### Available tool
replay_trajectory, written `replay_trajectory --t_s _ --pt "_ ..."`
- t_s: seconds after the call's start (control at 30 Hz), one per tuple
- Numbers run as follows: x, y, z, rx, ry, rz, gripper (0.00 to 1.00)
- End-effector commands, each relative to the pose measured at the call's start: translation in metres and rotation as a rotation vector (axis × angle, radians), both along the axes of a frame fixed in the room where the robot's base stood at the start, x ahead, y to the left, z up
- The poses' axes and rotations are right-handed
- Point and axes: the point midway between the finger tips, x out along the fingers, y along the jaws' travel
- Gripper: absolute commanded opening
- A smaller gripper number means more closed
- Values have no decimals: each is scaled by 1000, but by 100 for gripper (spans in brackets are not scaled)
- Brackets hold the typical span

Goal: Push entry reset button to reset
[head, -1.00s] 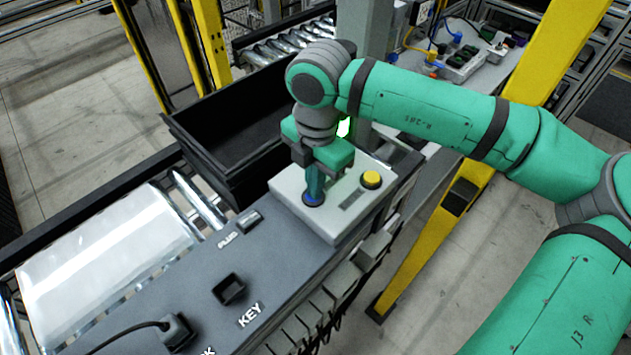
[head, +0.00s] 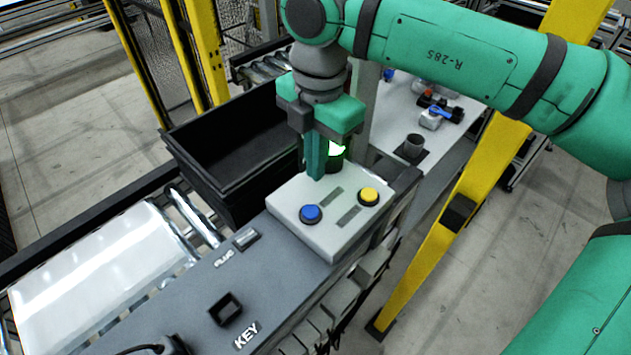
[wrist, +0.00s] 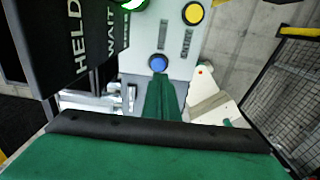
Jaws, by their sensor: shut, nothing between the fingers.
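A pale grey button box (head: 300,197) sits on the dark fixture. It carries a blue button (head: 312,214) and a yellow button (head: 368,196), each beside a dark label strip too small to read. I cannot tell from lettering which one is entry reset. My gripper (head: 316,176) is shut and empty, pointing down above the box, behind the blue button and clear of it. In the wrist view the blue button (wrist: 158,63) shows just beyond the fingertips (wrist: 161,78), and the yellow button (wrist: 193,13) is farther up.
A green light (head: 336,148) glows behind my gripper. Black bins (head: 225,140) stand to the left, and a yellow post (head: 440,225) to the right. The fixture (head: 265,270) has PLUG and KEY sockets. A dark panel reading HELD and WAIT (wrist: 80,40) is close by in the wrist view.

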Motion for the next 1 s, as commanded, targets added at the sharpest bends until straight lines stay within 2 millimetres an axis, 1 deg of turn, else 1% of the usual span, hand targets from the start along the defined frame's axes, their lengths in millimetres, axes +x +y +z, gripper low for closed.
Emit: replay_trajectory --t_s 0.03,0.1,0.3,0.6,1.0 --pt "1 2 8 0 -3 3 0" --pt "1 3 16 -1 -2 7 0" --pt "0 1 27 -1 -1 4 0" --pt "0 -2 28 0 -1 -3 0" --pt "0 -1 28 1 -1 0 0"
